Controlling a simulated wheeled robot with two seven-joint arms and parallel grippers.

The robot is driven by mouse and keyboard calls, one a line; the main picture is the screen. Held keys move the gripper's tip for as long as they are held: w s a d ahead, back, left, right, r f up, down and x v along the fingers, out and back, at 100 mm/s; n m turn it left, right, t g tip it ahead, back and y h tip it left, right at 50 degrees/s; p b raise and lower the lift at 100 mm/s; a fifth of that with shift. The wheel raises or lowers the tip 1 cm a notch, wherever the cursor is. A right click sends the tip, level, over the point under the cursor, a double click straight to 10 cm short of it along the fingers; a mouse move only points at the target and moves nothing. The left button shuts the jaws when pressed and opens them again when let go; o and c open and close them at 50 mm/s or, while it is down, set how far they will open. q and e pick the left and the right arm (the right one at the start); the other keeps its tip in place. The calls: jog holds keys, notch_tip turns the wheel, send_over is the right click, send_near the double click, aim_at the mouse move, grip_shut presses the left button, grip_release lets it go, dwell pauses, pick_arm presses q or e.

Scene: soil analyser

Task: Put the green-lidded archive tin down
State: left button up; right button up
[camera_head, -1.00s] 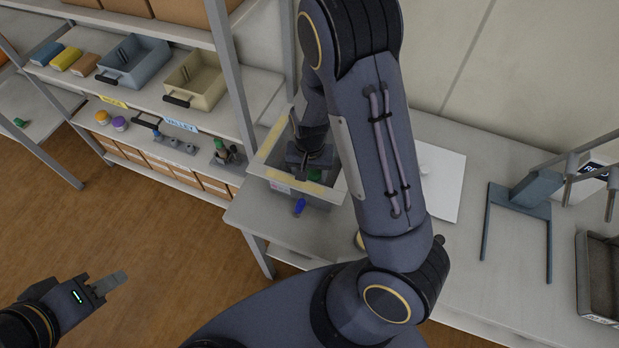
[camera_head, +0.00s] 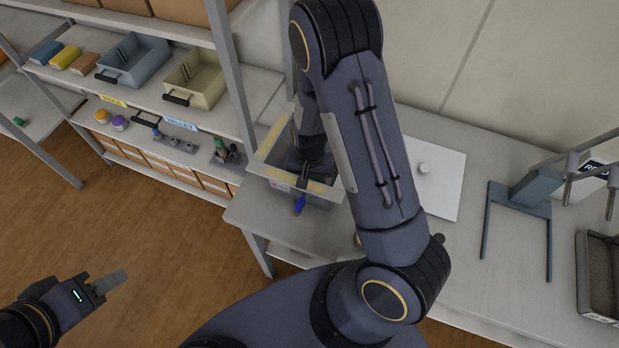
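My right arm reaches across the middle of the view, and its gripper (camera_head: 303,178) is down inside a grey bin (camera_head: 262,167) with yellow-taped rims on the bench. The arm and the bin's near wall hide most of that gripper, so I cannot see whether its fingers are open or shut. No green-lidded tin can be made out in the bin now; whatever is under the gripper is hidden. My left gripper (camera_head: 108,283) is at the lower left, over the floor, with nothing visible in it. Its fingers overlap from this angle.
A blue object (camera_head: 299,205) shows at the bin's near side. A white board (camera_head: 440,180) with a small round knob, a blue-grey stand (camera_head: 535,190) and a dark tray (camera_head: 598,270) are on the bench. Shelves (camera_head: 150,75) with bins stand at the left.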

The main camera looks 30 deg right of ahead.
notch_tip(320, 180, up, 12)
jog(key=s+a+r+n+t+y, duration=0.2)
jog(key=s+r+n+t, duration=0.3)
jog(key=s+r, duration=1.1)
jog(key=shift+s+t+y+p, duration=0.35)
jog(key=shift+s+y, duration=0.15)
jog(key=shift+y, duration=0.4)
jog(key=shift+f, duration=0.15)
